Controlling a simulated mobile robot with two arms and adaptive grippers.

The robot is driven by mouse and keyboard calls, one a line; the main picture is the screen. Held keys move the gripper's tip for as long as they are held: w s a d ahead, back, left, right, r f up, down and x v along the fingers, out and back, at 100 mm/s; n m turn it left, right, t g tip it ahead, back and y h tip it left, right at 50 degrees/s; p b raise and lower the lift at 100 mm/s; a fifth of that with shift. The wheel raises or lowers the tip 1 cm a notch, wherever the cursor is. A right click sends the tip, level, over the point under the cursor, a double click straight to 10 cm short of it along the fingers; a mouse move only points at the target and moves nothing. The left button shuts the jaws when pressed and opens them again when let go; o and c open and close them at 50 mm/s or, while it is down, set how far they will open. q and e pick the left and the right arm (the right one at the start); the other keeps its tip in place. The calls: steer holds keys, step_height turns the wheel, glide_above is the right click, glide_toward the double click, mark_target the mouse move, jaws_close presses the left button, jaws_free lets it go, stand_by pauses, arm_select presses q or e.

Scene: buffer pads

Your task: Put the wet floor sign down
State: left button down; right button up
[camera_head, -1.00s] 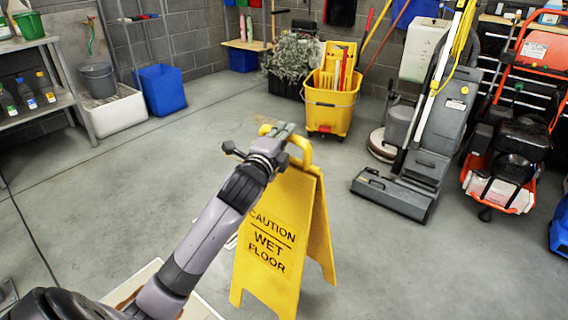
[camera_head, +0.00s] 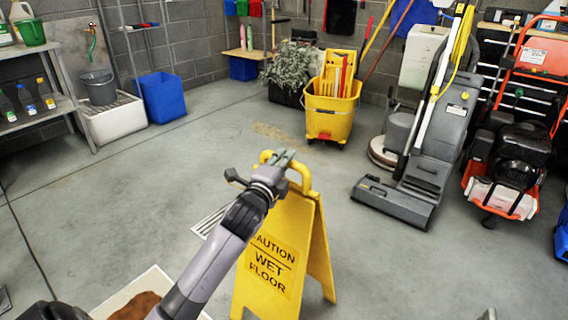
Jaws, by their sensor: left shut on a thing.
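The yellow wet floor sign (camera_head: 272,262) is upright in the lower middle, its two panels spread apart. Its front panel reads "CAUTION WET FLOOR". My left gripper (camera_head: 281,158) is shut on the handle at the sign's top. The sign's right rear leg shows down to its foot, while the front panel's lower edge is at the bottom of the picture. I cannot tell whether the feet touch the floor. A small grey tip (camera_head: 488,314) at the bottom edge may be part of my right gripper; its jaws are not visible.
A yellow mop bucket (camera_head: 332,112) stands behind the sign. A grey floor machine (camera_head: 395,202) and an orange machine (camera_head: 505,180) stand at right. A floor drain (camera_head: 207,222) and a white-edged tray (camera_head: 150,280) with brown stuff lie left. Floor around the sign is mostly clear.

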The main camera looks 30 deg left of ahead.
stand_by(0.4)
arm_select(q)
steer(key=shift+f, duration=0.1)
steer(key=c, duration=1.5)
jaws_free()
steer(key=shift+f, duration=0.2)
steer(key=shift+r, duration=0.1)
